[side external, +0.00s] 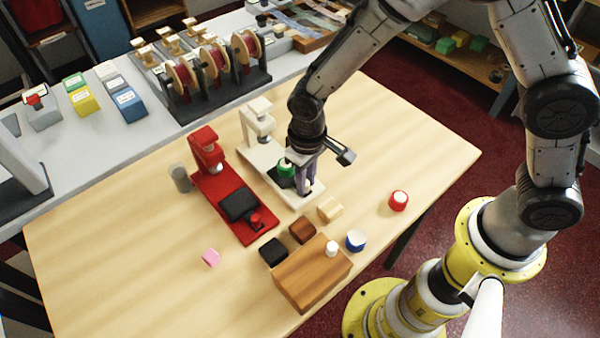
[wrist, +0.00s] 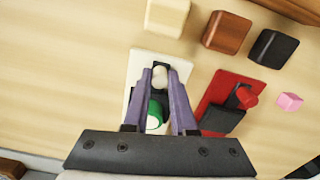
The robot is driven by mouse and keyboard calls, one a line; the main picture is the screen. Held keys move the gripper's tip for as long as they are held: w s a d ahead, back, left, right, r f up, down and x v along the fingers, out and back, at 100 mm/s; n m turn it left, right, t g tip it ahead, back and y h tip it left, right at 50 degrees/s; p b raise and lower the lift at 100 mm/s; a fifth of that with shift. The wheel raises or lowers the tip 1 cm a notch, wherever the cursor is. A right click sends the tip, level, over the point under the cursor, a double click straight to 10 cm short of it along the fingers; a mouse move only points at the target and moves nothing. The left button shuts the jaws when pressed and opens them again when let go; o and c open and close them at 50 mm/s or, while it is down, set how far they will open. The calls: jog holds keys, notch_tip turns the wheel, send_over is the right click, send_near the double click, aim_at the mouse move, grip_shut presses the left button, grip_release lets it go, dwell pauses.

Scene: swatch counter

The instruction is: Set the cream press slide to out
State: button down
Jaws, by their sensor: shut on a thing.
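The cream press (side external: 258,122) stands upright on the table, its long base (wrist: 140,75) running toward the front. My gripper (side external: 306,187) points down over the base's front end. In the wrist view its purple fingers (wrist: 160,78) are shut on the cream knob (wrist: 160,74) of the press slide. A green piece with a white top (wrist: 155,115) sits behind the knob, between the fingers; the green piece (side external: 286,170) also shows in the side view, beside my gripper. My fingers hide most of the slide, so its exact position cannot be told.
A red press (side external: 207,148) with a black block (side external: 238,204) and red knob stands close on the left. A grey cylinder (side external: 180,178) stands left.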

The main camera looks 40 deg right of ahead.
jog(key=shift+s, duration=0.25)
jog(key=c, duration=1)
grip_release()
jog(key=shift+o, duration=1.4)
jog(key=shift+r, duration=0.1)
notch_tip(320, 180, up, 14)
